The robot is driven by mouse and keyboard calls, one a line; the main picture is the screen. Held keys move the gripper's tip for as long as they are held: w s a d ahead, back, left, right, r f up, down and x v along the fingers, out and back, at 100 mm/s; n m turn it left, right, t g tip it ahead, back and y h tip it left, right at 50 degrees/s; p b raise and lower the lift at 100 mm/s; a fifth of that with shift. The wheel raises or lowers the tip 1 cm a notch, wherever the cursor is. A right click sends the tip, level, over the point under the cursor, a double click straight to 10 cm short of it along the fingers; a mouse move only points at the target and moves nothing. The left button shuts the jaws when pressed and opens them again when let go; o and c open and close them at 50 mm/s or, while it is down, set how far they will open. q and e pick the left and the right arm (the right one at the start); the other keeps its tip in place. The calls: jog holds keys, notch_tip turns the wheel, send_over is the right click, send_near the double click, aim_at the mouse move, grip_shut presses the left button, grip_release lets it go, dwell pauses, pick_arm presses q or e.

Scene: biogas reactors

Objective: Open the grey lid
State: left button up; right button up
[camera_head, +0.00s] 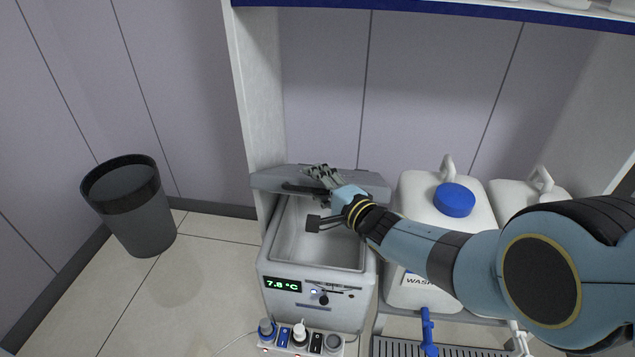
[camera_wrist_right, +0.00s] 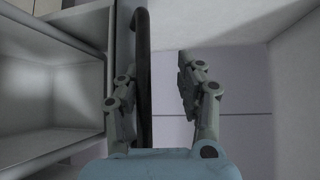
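The grey lid (camera_head: 366,182) stands raised at the back edge of the bath unit (camera_head: 275,232), whose basin is uncovered. Its dark handle (camera_head: 298,188) runs along the lid. My right gripper (camera_head: 320,173) is at the lid, over the handle. In the right wrist view the gripper (camera_wrist_right: 156,85) has its fingers apart. The black handle bar (camera_wrist_right: 143,70) passes between them, nearer the left finger. The lid's edge (camera_wrist_right: 124,40) shows beside it. Whether a finger touches the bar I cannot tell. My left gripper is not in view.
White canisters, one with a blue cap (camera_head: 454,200), stand right of the bath. A black bin (camera_head: 138,215) stands on the floor at left. A shelf (camera_head: 440,12) runs overhead, and a white upright panel (camera_head: 255,90) borders the bath's left side.

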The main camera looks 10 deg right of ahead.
jog(key=shift+s+d, duration=0.25)
jog(key=shift+s, duration=0.25)
jog(key=v, duration=1.1)
jog(key=shift+w, duration=0.1)
